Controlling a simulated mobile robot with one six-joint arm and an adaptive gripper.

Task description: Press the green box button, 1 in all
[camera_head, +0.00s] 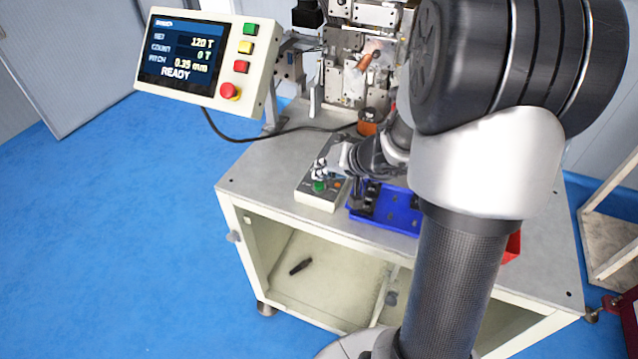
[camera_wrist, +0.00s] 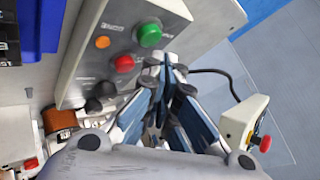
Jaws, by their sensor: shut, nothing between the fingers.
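The button box (camera_head: 318,203) is a light grey box on the table top. Its green button (camera_head: 319,187) is at its near end in the head view, and it shows large near the top of the wrist view (camera_wrist: 149,35). A red button (camera_wrist: 124,63) and an orange lamp (camera_wrist: 102,41) are on the same face. My gripper (camera_head: 321,168) is shut and empty, just above the box. In the wrist view its fingertips (camera_wrist: 167,63) appear just below the green button and beside the red one. A gap or contact cannot be told.
A blue tray (camera_head: 398,222) lies right of the box. The screen panel (camera_head: 205,60) at upper left reads READY and has its own green button (camera_head: 250,29). The winder (camera_head: 352,60) stands behind. Bare table (camera_head: 250,180) lies left of the box.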

